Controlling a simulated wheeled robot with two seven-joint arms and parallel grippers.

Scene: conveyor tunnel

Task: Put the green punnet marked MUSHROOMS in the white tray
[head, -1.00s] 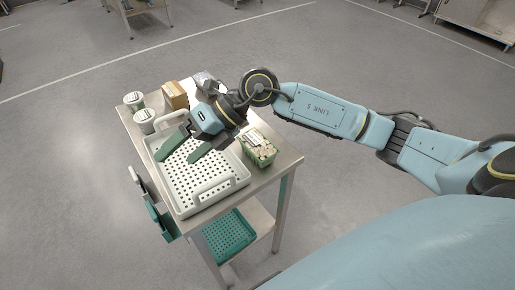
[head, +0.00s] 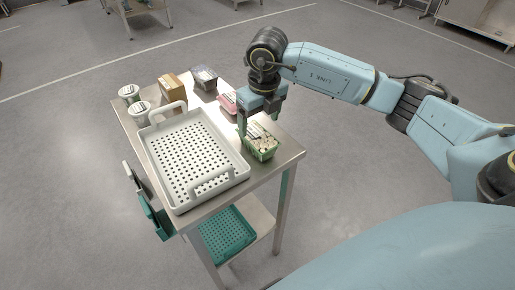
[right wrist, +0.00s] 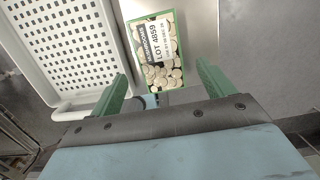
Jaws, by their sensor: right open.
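The green punnet (head: 262,150) with a white label and pale mushrooms stands on the table's right side, just right of the white tray. In the right wrist view the punnet (right wrist: 165,76) shows its label reading MUSHROOMS, LOT 4859. The white tray (head: 178,200) is empty, with a perforated floor and raised end handles; its edge also shows in the right wrist view (right wrist: 75,107). My right gripper (head: 257,125) is open and empty, over the far end of the punnet. Its green fingers (right wrist: 160,85) lie either side of the punnet's near end in the wrist view. My left gripper is not in view.
Two white tubs (head: 140,110), a brown box (head: 172,86), a dark punnet (head: 204,78) and a pink package (head: 229,102) stand along the far side of the table (head: 283,160). A teal crate (head: 228,236) sits on the lower shelf.

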